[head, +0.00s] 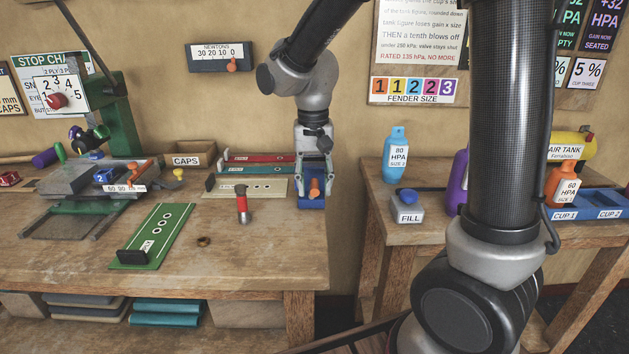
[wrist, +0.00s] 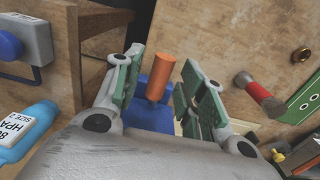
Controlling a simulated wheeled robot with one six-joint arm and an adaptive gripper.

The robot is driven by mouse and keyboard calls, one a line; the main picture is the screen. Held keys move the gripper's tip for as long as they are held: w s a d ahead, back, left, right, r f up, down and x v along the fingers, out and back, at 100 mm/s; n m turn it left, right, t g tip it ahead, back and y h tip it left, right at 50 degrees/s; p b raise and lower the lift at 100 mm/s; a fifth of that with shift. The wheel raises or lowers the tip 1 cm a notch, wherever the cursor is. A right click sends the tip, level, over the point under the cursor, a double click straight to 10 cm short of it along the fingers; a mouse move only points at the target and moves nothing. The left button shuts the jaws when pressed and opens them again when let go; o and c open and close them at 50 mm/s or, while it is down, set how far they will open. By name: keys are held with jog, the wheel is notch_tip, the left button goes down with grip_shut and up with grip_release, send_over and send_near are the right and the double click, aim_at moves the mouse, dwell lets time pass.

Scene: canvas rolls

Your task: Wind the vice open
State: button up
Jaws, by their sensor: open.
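A blue block that looks like the vice (head: 312,203) sits at the right end of the left workbench. An orange upright handle (head: 314,187) stands on it. My gripper (head: 315,172) points down over it with its fingers open. In the wrist view the orange handle (wrist: 160,76) stands between the two green finger pads, with gaps showing on both sides. The blue body (wrist: 150,117) lies below it, partly hidden by my gripper. I cannot tell how far apart the vice's jaws stand.
A red and grey cylinder (head: 242,205) stands on the bench left of the vice. A green board (head: 153,236), a tan board (head: 245,187) and a CAPS box (head: 188,158) lie farther left. A second table at right holds a blue bottle (head: 394,155) and a FILL block (head: 408,207).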

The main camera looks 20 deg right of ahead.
grip_shut()
jog(key=shift+a, duration=0.1)
jog(key=shift+w+a+f+g+h, duration=0.35)
jog(key=shift+a+g+h, duration=0.4)
jog(key=shift+h, duration=1.1)
jog(key=shift+w+a+f+g+h, duration=0.2)
jog(key=shift+a+f+g+h, duration=0.5)
jog(key=shift+h, duration=1.2)
jog(key=shift+w+a+f+g+h, duration=0.1)
jog(key=shift+w+a+g+h, duration=0.25)
jog(key=shift+a+h, duration=1.1)
jog(key=shift+s+d+h, duration=0.1)
jog(key=shift+d+h, duration=0.3)
jog(key=shift+h, duration=0.1)
grip_release()
